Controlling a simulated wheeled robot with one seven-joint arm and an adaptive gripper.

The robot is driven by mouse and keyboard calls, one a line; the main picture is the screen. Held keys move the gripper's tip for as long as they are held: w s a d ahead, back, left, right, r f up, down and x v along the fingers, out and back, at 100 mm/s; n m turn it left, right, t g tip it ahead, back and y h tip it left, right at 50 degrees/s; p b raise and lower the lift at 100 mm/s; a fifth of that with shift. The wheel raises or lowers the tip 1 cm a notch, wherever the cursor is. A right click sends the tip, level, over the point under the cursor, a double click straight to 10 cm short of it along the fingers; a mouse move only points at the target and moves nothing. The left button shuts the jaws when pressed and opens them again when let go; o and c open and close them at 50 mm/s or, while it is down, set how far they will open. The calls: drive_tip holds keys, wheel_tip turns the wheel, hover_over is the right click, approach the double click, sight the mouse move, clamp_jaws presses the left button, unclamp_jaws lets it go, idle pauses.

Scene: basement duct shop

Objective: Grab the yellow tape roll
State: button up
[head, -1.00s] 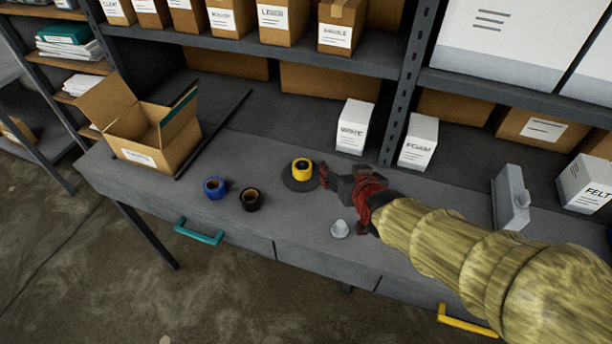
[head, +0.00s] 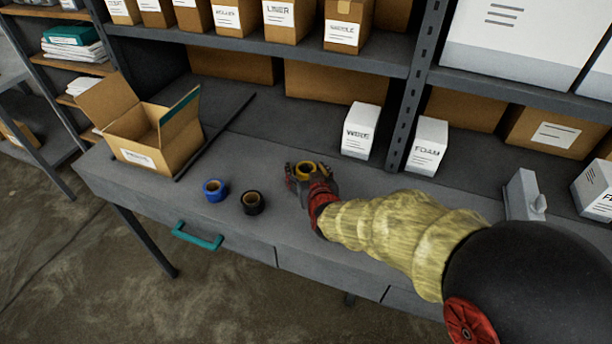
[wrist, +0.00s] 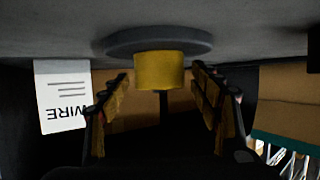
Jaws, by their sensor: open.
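The yellow tape roll (head: 306,170) stands on the workbench, partly hidden by my gripper in the head view. In the wrist view, which looks upside down, the yellow roll (wrist: 159,71) rests on a round dark grey disc (wrist: 120,42). My gripper (wrist: 161,76) is open, with one finger on each side of the roll. Small gaps seem to show between fingers and roll; contact cannot be made out. In the head view my gripper (head: 305,178) reaches in from the right, low over the bench. The disc is mostly hidden there.
A blue tape roll (head: 215,190) and a black tape roll (head: 252,202) stand left of my gripper. An open cardboard box (head: 150,155) is at the bench's left. White boxes labelled WIRE (head: 358,132) and FOAM (head: 427,146) stand behind. Shelves hang above the bench (head: 262,233).

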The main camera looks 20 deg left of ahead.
drive_tip(key=shift+w+a, duration=0.15)
drive_tip(key=shift+w, duration=0.15)
drive_tip(key=shift+c, duration=0.8)
drive_tip(key=c, duration=1.1)
